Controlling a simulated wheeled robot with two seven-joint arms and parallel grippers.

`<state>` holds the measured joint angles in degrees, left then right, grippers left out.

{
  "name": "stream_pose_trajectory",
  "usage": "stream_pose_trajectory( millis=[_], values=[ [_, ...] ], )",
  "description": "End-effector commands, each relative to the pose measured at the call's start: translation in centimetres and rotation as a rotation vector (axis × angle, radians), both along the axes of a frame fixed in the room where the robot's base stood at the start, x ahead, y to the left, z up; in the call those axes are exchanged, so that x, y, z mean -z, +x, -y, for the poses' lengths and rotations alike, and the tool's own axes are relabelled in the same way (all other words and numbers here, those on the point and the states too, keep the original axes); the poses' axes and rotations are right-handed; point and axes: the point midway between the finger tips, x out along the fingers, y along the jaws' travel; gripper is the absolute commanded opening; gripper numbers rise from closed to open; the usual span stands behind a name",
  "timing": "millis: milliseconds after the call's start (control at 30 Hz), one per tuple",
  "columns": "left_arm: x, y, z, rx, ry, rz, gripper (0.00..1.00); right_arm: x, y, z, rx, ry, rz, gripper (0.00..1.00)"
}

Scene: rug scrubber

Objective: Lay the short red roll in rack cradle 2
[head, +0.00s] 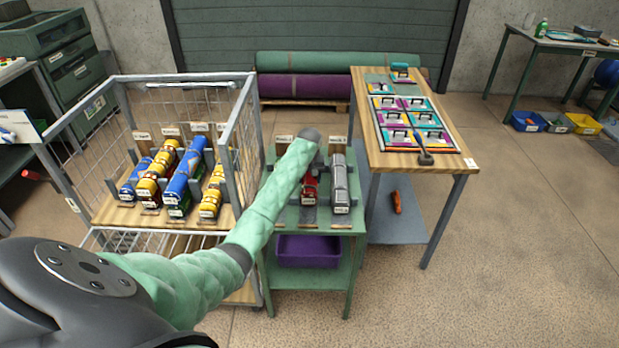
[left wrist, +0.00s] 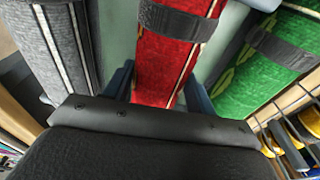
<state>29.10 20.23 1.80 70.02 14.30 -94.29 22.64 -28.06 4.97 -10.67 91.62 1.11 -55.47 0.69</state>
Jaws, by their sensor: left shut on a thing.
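The red roll (head: 310,187) is on the small green stand (head: 291,219), just left of the grey roll (head: 340,186). My left arm partly covers it in the head view. In the left wrist view the red roll (left wrist: 167,58) has a dark strap and lies between the two fingers of my left gripper (left wrist: 159,90), which is shut on it. I cannot tell whether it is lifted off the stand. The grey roll (left wrist: 58,38) lies apart on one side, and a green strapped roll (left wrist: 262,60) on the other. My right gripper is out of view. Cradle numbers are too small to read.
A purple bin (head: 308,250) is on the stand's lower shelf. A wooden bench (head: 372,148) with colourful samples stands close on the right. Open floor lies further right.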

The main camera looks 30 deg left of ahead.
Motion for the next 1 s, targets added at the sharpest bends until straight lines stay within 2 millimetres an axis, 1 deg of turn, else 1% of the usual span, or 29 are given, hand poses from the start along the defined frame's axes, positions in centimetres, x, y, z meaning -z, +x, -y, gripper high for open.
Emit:
stream_pose_trajectory(
  millis=[167, 200, 267, 300, 600, 733, 767, 800, 867, 1000],
  values=[
    [0.2, 0.0, 0.0, 0.000, -0.001, -0.001, 0.30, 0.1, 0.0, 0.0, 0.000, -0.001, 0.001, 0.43],
    [0.3, 0.0, 0.0, 0.000, -0.001, -0.001, 0.62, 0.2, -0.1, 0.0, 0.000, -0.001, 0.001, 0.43],
    [0.3, 0.0, 0.0, 0.000, -0.001, -0.001, 0.74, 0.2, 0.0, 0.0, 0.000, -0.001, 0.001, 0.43],
    [0.3, 0.0, 0.0, 0.000, -0.001, -0.001, 0.78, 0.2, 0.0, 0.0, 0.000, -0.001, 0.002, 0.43],
    [0.1, 0.0, 0.0, 0.000, 0.000, 0.000, 0.78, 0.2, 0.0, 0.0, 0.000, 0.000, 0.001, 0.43],
    [-0.7, 0.0, 0.1, 0.000, 0.001, 0.001, 0.78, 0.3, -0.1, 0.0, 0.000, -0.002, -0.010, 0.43],
    [-1.0, -0.1, 0.1, 0.001, 0.001, 0.001, 0.78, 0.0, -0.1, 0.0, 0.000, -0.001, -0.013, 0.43],
    [-1.6, -0.1, 0.1, 0.001, 0.001, 0.003, 0.78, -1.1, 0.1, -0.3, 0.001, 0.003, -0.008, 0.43],
    [-2.6, -0.2, 0.2, 0.001, 0.001, 0.003, 0.78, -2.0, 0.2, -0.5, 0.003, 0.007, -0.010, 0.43],
    [-5.2, -0.5, 0.4, 0.001, 0.000, 0.002, 0.78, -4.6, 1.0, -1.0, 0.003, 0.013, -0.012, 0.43]
  ],
)
